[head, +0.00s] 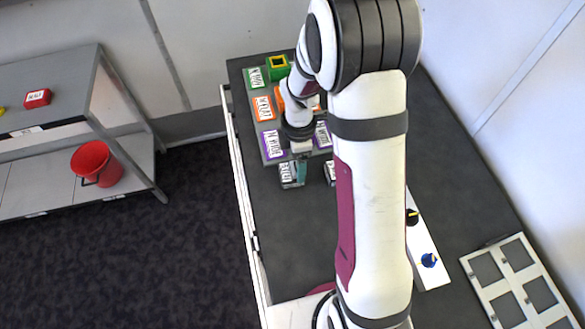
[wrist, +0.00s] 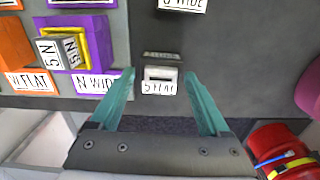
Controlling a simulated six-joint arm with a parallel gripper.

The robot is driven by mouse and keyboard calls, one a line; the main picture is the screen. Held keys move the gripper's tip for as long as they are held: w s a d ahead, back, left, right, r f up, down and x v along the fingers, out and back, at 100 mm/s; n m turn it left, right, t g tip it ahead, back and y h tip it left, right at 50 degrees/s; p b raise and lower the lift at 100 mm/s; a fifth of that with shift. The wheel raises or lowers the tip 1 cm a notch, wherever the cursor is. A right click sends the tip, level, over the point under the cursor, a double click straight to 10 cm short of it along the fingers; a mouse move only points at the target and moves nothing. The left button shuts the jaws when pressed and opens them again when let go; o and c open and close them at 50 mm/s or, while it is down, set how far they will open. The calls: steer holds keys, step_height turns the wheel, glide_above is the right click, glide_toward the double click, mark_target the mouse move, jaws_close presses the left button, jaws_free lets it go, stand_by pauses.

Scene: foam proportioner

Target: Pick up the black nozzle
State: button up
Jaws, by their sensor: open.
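A black nozzle (wrist: 162,57) with a white label reading roughly "5 FLAT" stands on the dark table top, near the table's edge, in the wrist view. In the head view it shows as a dark block with a white label (head: 287,174). A second black piece labelled "0 WIDE" (wrist: 183,4) is cut off at the top of the wrist view; it is partly behind my arm in the head view (head: 329,172). My gripper (wrist: 158,79) is open, its teal fingers on either side of the first nozzle's label. I cannot tell whether they touch it.
A tray with green, orange and purple labelled spots (head: 265,108) lies beyond my gripper. A purple and yellow holder (wrist: 80,42) carries a grey "5 N" piece. A white panel with knobs (head: 428,243) and a white frame (head: 518,285) lie right. A red bucket (head: 97,163) stands on the left shelf.

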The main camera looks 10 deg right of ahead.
step_height(320, 180, down, 4)
steer(key=shift+d+f, duration=0.1)
steer(key=shift+f, duration=0.1)
steer(key=c, duration=1.1)
steer(key=shift+r, duration=0.15)
